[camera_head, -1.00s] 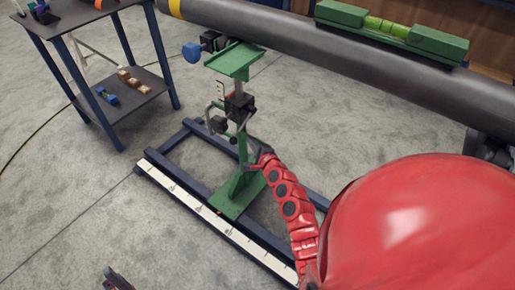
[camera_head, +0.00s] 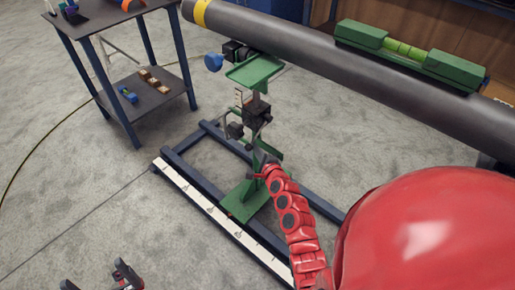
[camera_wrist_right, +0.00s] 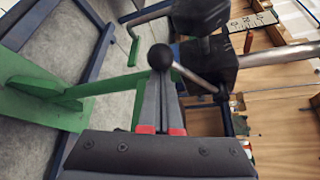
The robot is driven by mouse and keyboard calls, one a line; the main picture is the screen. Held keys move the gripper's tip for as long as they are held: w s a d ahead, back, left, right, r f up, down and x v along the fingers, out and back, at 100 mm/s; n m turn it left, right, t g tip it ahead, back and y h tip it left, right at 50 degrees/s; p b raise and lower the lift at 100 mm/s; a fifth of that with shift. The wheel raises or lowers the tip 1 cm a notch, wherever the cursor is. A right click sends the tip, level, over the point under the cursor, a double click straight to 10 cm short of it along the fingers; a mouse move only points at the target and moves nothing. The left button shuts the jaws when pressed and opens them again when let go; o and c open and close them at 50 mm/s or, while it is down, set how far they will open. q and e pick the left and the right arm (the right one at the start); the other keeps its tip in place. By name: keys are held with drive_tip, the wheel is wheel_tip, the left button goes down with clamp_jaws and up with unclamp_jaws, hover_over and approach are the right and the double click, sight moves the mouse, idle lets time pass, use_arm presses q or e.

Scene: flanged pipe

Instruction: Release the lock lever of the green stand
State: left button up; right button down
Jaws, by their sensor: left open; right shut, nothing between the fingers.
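The green stand (camera_head: 243,197) stands upright on a dark blue floor frame, its green top plate (camera_head: 254,71) just below the pipe. A dark clamp block (camera_head: 256,109) sits on its post. In the right wrist view, a lever with a black ball knob (camera_wrist_right: 160,57) and a metal rod (camera_wrist_right: 195,77) runs to a dark block. My right gripper (camera_head: 262,160) is beside the post below the clamp block. Its fingers (camera_wrist_right: 160,95) are shut and empty, tips at the knob; I cannot tell whether they touch. My left gripper (camera_head: 98,280) is open at the bottom left, away from the stand.
A grey pipe (camera_head: 300,50) crosses above, carrying a green level (camera_head: 410,52). A blue knob (camera_head: 213,63) sticks out beside the top plate. A dark side table (camera_head: 150,100) stands at the left. A white ruler strip (camera_head: 215,220) lines the frame.

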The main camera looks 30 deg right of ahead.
wheel_tip(320, 180, up, 12)
drive_tip(key=m+g+y+p, duration=0.3)
drive_tip(key=m+y+p, duration=0.2)
drive_tip(key=p, duration=2.1)
drive_tip(key=shift+s+a+m+g+y, duration=0.15)
drive_tip(key=shift+a+m+g+y, duration=0.25)
drive_tip(key=shift+m, duration=0.9)
drive_tip(key=shift+r, duration=0.1)
